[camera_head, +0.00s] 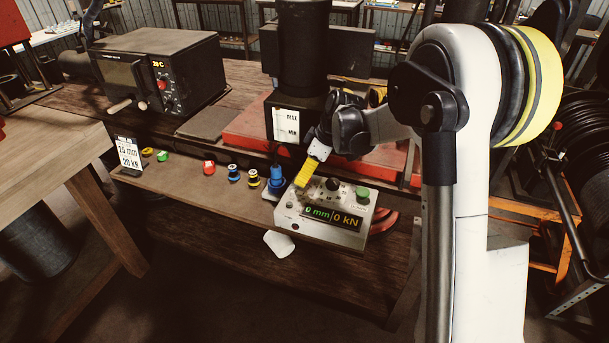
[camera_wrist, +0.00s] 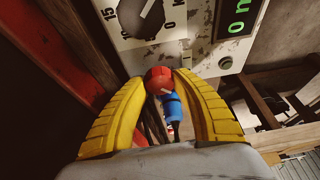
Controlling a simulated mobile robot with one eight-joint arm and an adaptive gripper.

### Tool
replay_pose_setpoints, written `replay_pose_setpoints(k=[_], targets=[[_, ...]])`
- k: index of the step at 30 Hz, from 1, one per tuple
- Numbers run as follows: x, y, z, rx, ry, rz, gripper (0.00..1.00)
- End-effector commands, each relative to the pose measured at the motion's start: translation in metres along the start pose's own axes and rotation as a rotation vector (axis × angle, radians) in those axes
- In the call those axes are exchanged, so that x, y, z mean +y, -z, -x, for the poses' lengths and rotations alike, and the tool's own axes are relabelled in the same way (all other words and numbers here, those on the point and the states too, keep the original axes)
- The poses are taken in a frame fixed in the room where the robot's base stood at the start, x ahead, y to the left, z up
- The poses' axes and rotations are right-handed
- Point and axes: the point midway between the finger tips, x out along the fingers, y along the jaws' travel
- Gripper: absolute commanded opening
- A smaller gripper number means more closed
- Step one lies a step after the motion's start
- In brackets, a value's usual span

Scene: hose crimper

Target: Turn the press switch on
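The grey press control box (camera_head: 328,212) has a lit display reading 0 mm and 0 kN. Its black dial (camera_wrist: 141,16) shows at the top of the wrist view. A red round knob (camera_wrist: 159,79) lies between my fingertips at the box's edge in the wrist view; I take it for the press switch. My gripper (camera_head: 306,174), with yellow fingers, is over the box's left back corner in the head view and hides the knob there. In the wrist view its fingertips (camera_wrist: 163,80) flank the knob closely on both sides and seem to touch it.
A blue connector (camera_head: 276,180) stands just left of the box; its blue body (camera_wrist: 172,106) shows past the knob in the wrist view. A green button (camera_head: 363,193) is on the box's right. Several coloured fittings (camera_head: 234,173) stand on the shelf. The black press column (camera_head: 302,50) rises behind.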

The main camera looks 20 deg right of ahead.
Motion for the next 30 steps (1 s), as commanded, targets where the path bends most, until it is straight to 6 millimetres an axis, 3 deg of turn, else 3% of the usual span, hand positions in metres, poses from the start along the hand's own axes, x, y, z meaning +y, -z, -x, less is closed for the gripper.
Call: replay_pose_setpoints(k=[17, 30], targets=[[-0.0008, 0.0001, 0.0001, 0.0, -0.027, -0.066, 0.01], [-0.0012, 0.0007, -0.0002, 0.001, -0.164, -0.396, 0.01]])
